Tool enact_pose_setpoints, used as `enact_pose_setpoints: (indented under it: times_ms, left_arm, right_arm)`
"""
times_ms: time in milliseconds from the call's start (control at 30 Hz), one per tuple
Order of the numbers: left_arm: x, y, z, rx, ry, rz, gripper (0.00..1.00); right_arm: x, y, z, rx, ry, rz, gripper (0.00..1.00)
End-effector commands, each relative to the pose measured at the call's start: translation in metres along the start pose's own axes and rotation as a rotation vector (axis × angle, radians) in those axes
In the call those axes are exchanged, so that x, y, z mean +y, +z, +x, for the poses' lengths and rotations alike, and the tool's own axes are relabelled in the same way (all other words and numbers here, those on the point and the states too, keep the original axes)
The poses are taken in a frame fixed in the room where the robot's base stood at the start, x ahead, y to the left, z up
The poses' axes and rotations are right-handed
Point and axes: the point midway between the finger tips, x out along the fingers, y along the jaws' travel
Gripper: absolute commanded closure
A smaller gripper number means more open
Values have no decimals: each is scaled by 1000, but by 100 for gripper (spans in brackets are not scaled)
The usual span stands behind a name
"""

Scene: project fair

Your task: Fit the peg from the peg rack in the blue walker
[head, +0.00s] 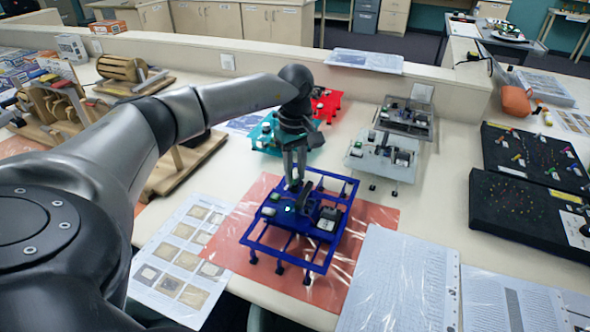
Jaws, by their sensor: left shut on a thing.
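The blue walker (285,222), an open blue frame on short legs with small dark and pale parts on its deck, stands on a red sheet. My left gripper (295,178) points down over the walker's back left part. Its fingers are close together on a small thing, likely the peg, which is mostly hidden between them. I cannot tell if the thing touches the walker. Two black boards with several small coloured pins lie at the right, a near one (500,213) and a far one (520,142); I cannot tell if either is the peg rack. My right gripper is not in view.
Teal (262,142), red (331,98) and grey (380,168) walkers stand behind the blue one. Printed sheets (398,285) lie at the front. Wooden models (185,165) stand at the left, partly behind my arm. A low partition (240,62) bounds the back.

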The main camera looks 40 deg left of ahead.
Motion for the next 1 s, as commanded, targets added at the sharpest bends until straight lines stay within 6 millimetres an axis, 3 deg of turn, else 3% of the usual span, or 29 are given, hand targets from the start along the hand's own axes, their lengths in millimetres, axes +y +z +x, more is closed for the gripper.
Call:
enact_pose_setpoints:
  times_ms: [1000]
  left_arm:
    - [0, 0, 10, 0, 0, 0, 100]
  right_arm:
    - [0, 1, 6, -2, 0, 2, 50]
